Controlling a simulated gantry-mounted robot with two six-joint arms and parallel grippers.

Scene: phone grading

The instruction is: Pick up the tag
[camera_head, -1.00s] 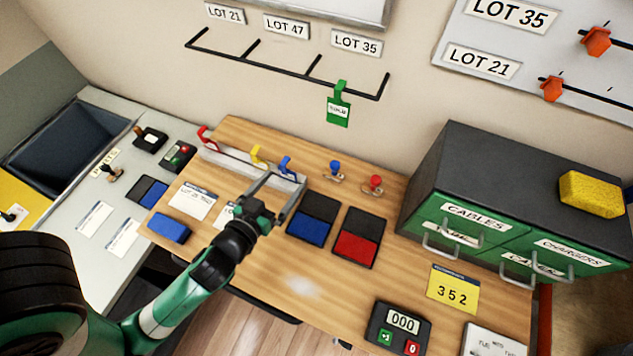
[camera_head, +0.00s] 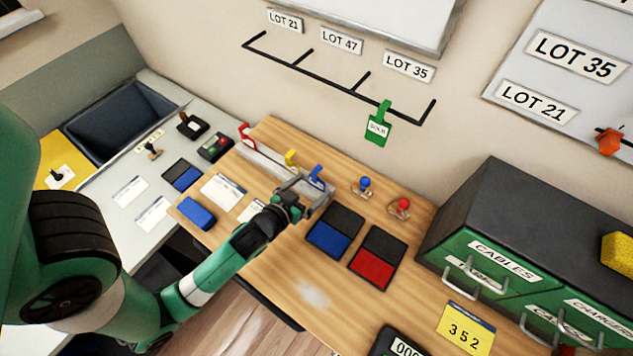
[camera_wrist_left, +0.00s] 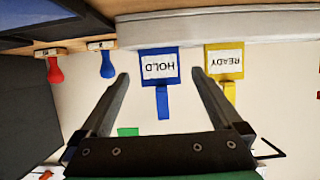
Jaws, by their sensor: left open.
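A blue tag (camera_head: 316,172) stands in the pale rack (camera_head: 268,168) on the wooden table. In the left wrist view, upside down, this blue tag (camera_wrist_left: 158,68) reads HOLD. A yellow tag (camera_head: 290,158) is beside it and reads READY in the left wrist view (camera_wrist_left: 225,62). A red tag (camera_head: 246,134) is at the rack's far left end. A green tag (camera_head: 378,128) hangs from the wall rail. My left gripper (camera_head: 312,192) is open and empty at the blue tag, which shows between its fingers (camera_wrist_left: 161,78) in the wrist view. Contact cannot be told.
A blue stamp (camera_head: 365,186) and a red stamp (camera_head: 401,206) stand right of the rack. Blue (camera_head: 328,240) and red (camera_head: 373,270) ink pads lie in front of them. Green drawers (camera_head: 500,265) stand at the right. The table's front middle is clear.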

